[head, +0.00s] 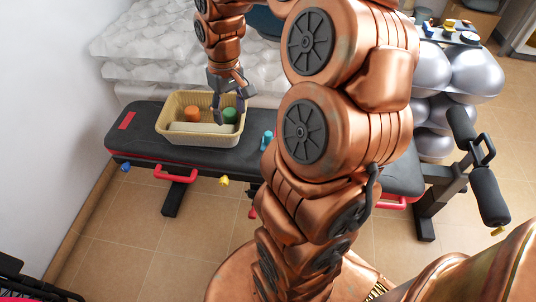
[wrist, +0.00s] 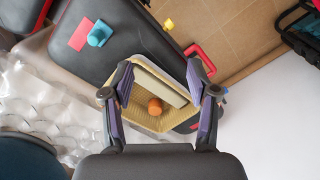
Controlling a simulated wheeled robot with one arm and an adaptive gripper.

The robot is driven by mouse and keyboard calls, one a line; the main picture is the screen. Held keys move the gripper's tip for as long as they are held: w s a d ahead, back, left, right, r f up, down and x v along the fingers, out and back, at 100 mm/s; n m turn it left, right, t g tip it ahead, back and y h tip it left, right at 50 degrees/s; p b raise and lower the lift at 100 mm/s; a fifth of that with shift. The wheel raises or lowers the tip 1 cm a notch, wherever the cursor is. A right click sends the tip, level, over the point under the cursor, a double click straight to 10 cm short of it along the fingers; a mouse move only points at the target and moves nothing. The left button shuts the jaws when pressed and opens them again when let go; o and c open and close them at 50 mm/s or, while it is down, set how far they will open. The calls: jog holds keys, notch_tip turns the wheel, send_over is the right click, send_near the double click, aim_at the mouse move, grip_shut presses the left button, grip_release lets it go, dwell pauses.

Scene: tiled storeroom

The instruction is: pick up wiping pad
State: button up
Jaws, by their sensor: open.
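A pale, flat, long slab that looks like the wiping pad (head: 200,128) lies in a cream basket (head: 163,127) on a black bench. In the wrist view the pad (wrist: 160,85) lies along the basket's upper side, between my fingers. An orange cylinder (head: 192,114) and a green cylinder (head: 230,115) are also in the basket; only the orange one (wrist: 155,106) shows clearly in the wrist view. My gripper (head: 229,112) is open and empty over the basket's right part. In the wrist view its fingers (wrist: 160,74) flank the basket.
The black bench (head: 140,145) has red handles. A small blue object (head: 267,140) stands on it, right of the basket. A white textured block (head: 150,45) lies behind, and a white wall is at left. Silver balls (head: 470,70) are stacked at right. Tiled floor is open in front.

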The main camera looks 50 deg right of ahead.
jog(key=w+d+f+m+b, duration=0.1)
jog(key=w+d+f+b, duration=0.2)
jog(key=d+f+b, duration=0.5)
jog(key=m+b, duration=0.1)
jog(key=b, duration=0.1)
send_over(268, 133)
jog(key=f, duration=0.9)
jog(key=shift+a, duration=0.2)
jog(key=shift+s+d+f+b, duration=0.1)
jog(key=shift+f+b, duration=0.5)
jog(key=shift+f, duration=1.25)
jog(key=shift+d+f+b, duration=0.1)
jog(key=shift+f+b, duration=0.5)
jog(key=shift+f, duration=1.2)
grip_shut()
